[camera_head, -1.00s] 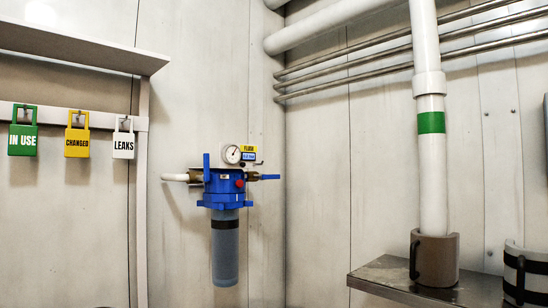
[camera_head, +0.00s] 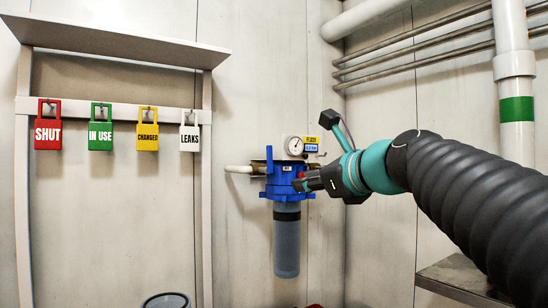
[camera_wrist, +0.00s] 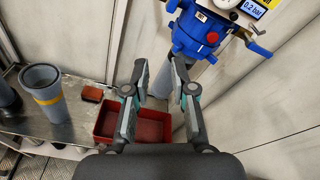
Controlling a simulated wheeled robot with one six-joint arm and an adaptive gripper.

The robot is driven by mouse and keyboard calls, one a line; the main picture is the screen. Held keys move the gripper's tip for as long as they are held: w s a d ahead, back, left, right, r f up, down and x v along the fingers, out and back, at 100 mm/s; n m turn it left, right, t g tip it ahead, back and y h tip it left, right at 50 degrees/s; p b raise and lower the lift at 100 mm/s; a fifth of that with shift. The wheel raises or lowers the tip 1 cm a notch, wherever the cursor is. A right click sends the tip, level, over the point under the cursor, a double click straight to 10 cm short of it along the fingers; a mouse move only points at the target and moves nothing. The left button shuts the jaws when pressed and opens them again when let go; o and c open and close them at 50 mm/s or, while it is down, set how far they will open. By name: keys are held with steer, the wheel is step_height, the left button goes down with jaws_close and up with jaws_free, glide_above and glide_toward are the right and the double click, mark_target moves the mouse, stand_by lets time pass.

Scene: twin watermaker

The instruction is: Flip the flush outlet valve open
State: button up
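The blue filter housing (camera_head: 284,184) with a clear grey bowl hangs on the wall. It has two blue levers: the left lever (camera_head: 269,160) stands upright beside the white pipe. The right lever shows in the wrist view (camera_wrist: 258,47), below the gauge and its label; my gripper hides it in the head view. Neither lever carries a legible name, so I cannot tell for sure which is the flush outlet valve. My gripper (camera_head: 308,181) is in front of the housing's right side. In the wrist view my gripper (camera_wrist: 161,66) is open and empty, its fingers below the housing and apart from the right lever.
A pressure gauge (camera_head: 295,146) with yellow and blue labels sits above the housing. Padlock tags (camera_head: 100,133) hang at left under a shelf. The wrist view shows a red tray (camera_wrist: 104,122), a grey cup (camera_wrist: 44,85) and a small red block (camera_wrist: 92,94) below.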

mark_target(270, 147)
step_height(270, 147, up, 7)
steer(key=w+m+t+y, duration=0.1)
steer(key=w+m, duration=0.1)
steer(key=m, duration=0.2)
steer(key=p+x, duration=0.1)
steer(key=x, duration=0.6)
steer(key=p+x, duration=0.1)
steer(key=x, duration=0.6)
steer(key=shift+s+a+r, duration=0.1)
steer(key=shift+a, duration=0.25)
jaws_close()
